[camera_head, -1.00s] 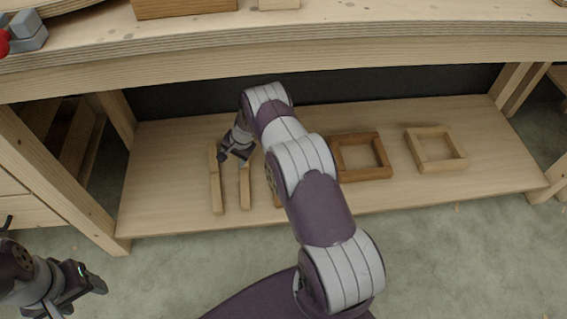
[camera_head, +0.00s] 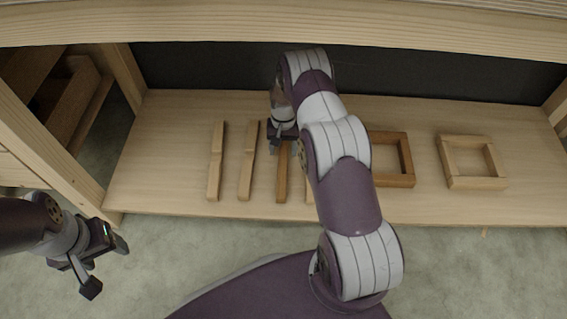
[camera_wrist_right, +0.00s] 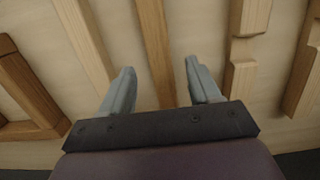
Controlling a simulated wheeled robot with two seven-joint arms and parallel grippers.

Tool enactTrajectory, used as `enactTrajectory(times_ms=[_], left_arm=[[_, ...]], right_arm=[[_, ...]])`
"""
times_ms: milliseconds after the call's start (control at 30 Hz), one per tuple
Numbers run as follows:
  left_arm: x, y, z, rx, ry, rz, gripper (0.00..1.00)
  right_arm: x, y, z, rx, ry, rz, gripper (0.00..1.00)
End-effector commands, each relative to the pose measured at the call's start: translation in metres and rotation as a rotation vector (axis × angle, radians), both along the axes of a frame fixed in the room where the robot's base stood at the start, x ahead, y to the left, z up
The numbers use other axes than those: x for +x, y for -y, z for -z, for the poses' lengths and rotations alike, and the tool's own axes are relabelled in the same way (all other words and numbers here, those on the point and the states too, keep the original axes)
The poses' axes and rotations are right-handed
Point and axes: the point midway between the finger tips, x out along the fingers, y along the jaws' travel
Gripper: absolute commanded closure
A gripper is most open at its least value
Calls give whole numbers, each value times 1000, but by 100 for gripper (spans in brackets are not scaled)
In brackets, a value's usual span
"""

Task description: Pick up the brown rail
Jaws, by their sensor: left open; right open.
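The brown rail (camera_head: 282,182) lies flat on the low shelf, darker than the pale pieces beside it. My right gripper (camera_head: 286,146) is over its far part, open. In the right wrist view, the brown rail (camera_wrist_right: 154,45) runs between the two grey fingers of my right gripper (camera_wrist_right: 159,70), one finger to each side. I cannot tell how far the fingertips are above the shelf. My left gripper (camera_head: 106,267) is open and empty, low at the left, in front of the shelf and well away from the rail.
Two pale notched pieces (camera_head: 216,165) (camera_head: 248,165) lie left of the rail. A pale rail (camera_head: 309,188) lies just right, mostly behind my right arm; it shows in the wrist view (camera_wrist_right: 84,40). A brown frame (camera_head: 406,158) and a pale frame (camera_head: 496,182) lie further right. The tabletop edge (camera_head: 200,22) overhangs the shelf (camera_head: 160,190).

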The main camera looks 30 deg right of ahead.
Motion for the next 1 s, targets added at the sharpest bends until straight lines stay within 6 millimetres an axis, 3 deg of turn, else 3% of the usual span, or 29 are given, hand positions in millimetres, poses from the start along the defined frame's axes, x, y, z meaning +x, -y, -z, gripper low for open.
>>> enactTrajectory(times_ms=[100, 200, 400, 467, 600, 867, 1000], left_arm=[[0, 0, 19, 0, 0, 0, 37], [0, 0, 28, 0, 0, 0, 37], [0, 0, 24, 0, 0, 0, 37], [0, 0, 24, 0, 0, 0, 37], [0, 0, 24, 0, 0, 0, 37], [0, 0, 22, 0, 0, 0, 37], [0, 0, -1, 0, 0, 0, 37]], right_arm=[[-3, -2, 28, 1, -2, 0, 38], [-4, -3, 43, 1, -1, 0, 38], [-4, -3, 41, 0, 0, 0, 38], [-4, -3, 41, 0, 0, 0, 55], [-4, -3, 41, 0, 0, 0, 99], [-4, -3, 37, 0, 1, 0, 99], [-4, -3, 6, 0, 1, 0, 99]])
